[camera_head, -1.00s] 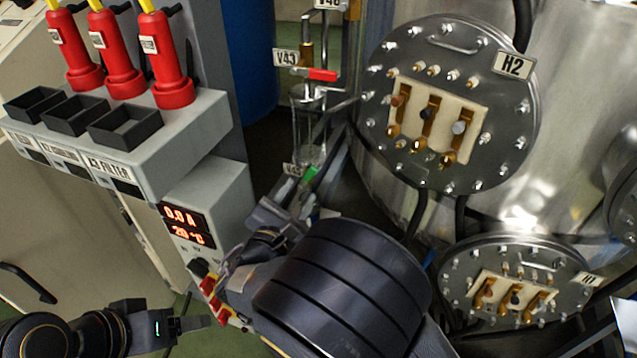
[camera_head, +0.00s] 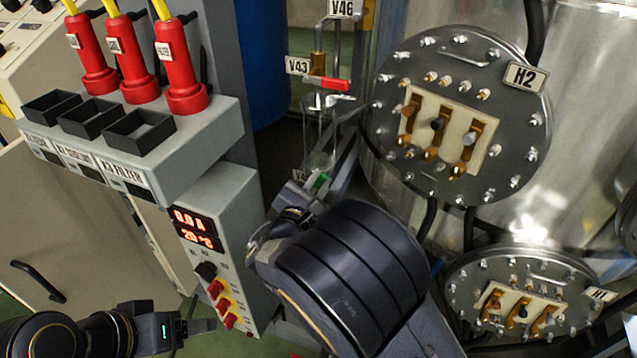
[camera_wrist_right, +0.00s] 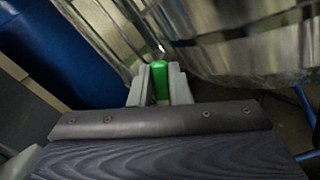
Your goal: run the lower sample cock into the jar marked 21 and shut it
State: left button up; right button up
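A green handle (camera_head: 320,182) shows low behind my right arm, below a clear glass cylinder (camera_head: 320,135). A tag (camera_head: 299,175) beside it is partly hidden and unreadable. My right gripper (camera_head: 313,186) is at this handle. In the right wrist view, the green handle (camera_wrist_right: 160,78) lies between the two fingers (camera_wrist_right: 160,88), with almost no gap on either side; whether they grip it is unclear. My left gripper (camera_head: 203,326) is at lower left, away from the cock, seen edge-on. I see no jar marked 21; my right arm covers the area below the cock.
A valve with a red handle (camera_head: 328,84), tagged V43 (camera_head: 297,65), sits above the glass. The steel vessel with flange H2 (camera_head: 525,77) stands close on the right. The grey control box (camera_head: 215,260) is on the left. A blue drum (camera_head: 262,70) stands behind.

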grip_shut()
jog(key=shift+s+d+f+m+b, duration=0.1)
jog(key=shift+f+m+b, duration=0.2)
jog(key=shift+b, duration=0.45)
jog(key=shift+s+d+f+m+b, duration=0.2)
jog(key=shift+d+f+m+b, duration=0.45)
jog(key=shift+m+b, duration=2.25)
jog(key=shift+s+d+f+m+b, duration=0.2)
jog(key=shift+f+m+b, duration=0.85)
jog(key=shift+b, duration=3.7)
jog(key=shift+s+d+f+m+b, duration=0.15)
jog(key=shift+d+f+m+b, duration=0.45)
jog(key=shift+m+b, duration=2.3)
jog(key=shift+a+f+n+b, duration=0.15)
jog(key=shift+n+b, duration=0.8)
jog(key=o, duration=0.7)
grip_release()
